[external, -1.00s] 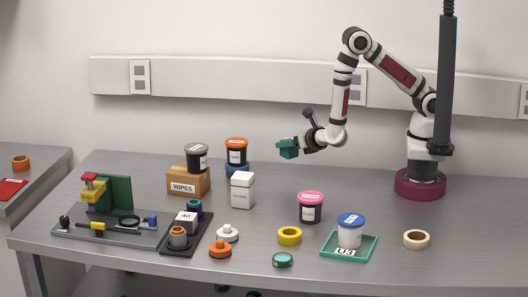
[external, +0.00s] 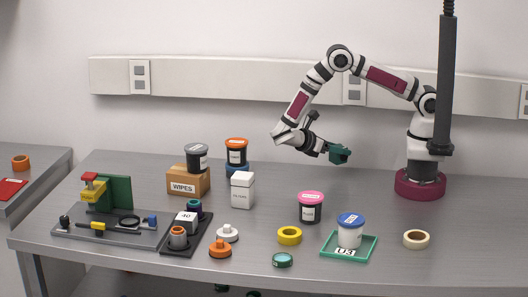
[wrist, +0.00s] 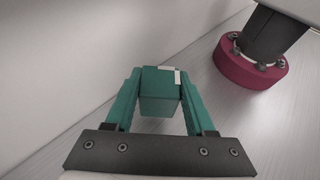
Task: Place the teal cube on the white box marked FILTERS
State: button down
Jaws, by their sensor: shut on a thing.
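My gripper (external: 336,153) is in the air over the back of the table, pointing right toward my base, with its teal fingers shut. In the wrist view my gripper (wrist: 160,100) is shut on the teal cube (wrist: 158,104), one finger on each side. The cube has a small white patch on its top. In the external view cube and fingers merge into one teal shape. The white box (external: 242,192) stands upright left of the table's middle, well left of and below my gripper. Its label is too small to read surely. Its top looks bare.
A brown WIPES box (external: 188,181) with a grey-lidded jar (external: 197,157) on it and an orange-lidded jar (external: 236,152) stand behind and left of the white box. A pink-lidded jar (external: 311,208) stands to its right. Bare tabletop lies below my gripper.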

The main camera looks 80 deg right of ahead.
jog(key=a+m+g+y, duration=0.1)
jog(key=a+m+y, duration=0.2)
jog(key=a+f+m+g+y, duration=0.1)
jog(key=a+m+y, duration=0.1)
jog(key=m+y, duration=0.1)
jog(key=a+m+g+y, duration=0.1)
jog(key=a+m+y, duration=0.2)
jog(key=y, duration=0.1)
jog(key=shift+s+a+f, duration=0.3)
jog(key=shift+s, duration=0.05)
jog(key=w+a+r+m+t+y, duration=0.2)
jog(key=w+a+m+t+y, duration=0.25)
jog(key=a+m+y, duration=0.45)
notch_tip(320, 180, up, 14)
jog(key=m+t+y, duration=0.3)
jog(key=m+t, duration=1)
jog(key=t, duration=0.1)
send_over(243, 175)
notch_tip(243, 175, down, 9)
jog(key=shift+w+f, duration=0.1)
jog(key=shift+f, duration=0.25)
jog(key=shift+c, duration=1.2)
grip_release()
jog(key=shift+f, duration=0.1)
